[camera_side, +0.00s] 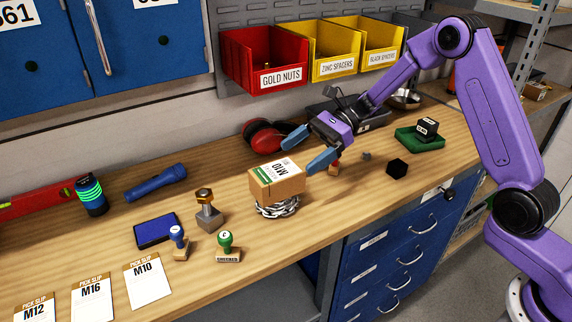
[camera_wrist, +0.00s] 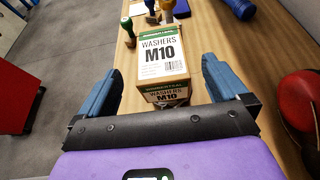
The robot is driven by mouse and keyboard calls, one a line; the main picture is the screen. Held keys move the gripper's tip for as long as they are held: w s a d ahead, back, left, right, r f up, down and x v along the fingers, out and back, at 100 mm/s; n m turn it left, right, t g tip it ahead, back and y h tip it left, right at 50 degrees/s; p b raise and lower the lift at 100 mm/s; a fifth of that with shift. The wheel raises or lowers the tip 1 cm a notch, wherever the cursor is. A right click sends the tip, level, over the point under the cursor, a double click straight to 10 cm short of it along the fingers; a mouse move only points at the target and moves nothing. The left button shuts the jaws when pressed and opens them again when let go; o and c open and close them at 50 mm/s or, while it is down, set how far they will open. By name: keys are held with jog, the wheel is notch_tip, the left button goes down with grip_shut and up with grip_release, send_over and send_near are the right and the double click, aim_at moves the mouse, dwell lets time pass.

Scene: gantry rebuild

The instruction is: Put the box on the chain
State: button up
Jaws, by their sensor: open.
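The box (camera_side: 277,181) is a small cardboard carton with a white and green label. In the wrist view the box (camera_wrist: 163,58) reads "WASHERS M10". It rests on top of the chain (camera_side: 278,207), a heap of silver links on the bench. The box looks roughly level, and the links show below its front side. My gripper (camera_side: 308,148) is open, with its blue fingers just behind and above the box. In the wrist view my gripper (camera_wrist: 160,85) has its fingers apart on either side of the box's near end, not touching it.
Red ear defenders (camera_side: 267,136) lie behind.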

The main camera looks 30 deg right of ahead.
jog(key=shift+v, duration=2.2)
jog(key=s+a+n+g+h, duration=0.3)
jog(key=s+n+g+h, duration=0.3)
jog(key=s+n, duration=0.95)
jog(key=s+d+n+t+h, duration=0.3)
jog(key=s+d+n, duration=0.2)
jog(key=s, duration=0.5)
jog(key=s+d+n+t+h, duration=0.3)
jog(key=s+d+n, duration=0.3)
jog(key=s+n, duration=0.4)
jog(key=shift+h, duration=0.5)
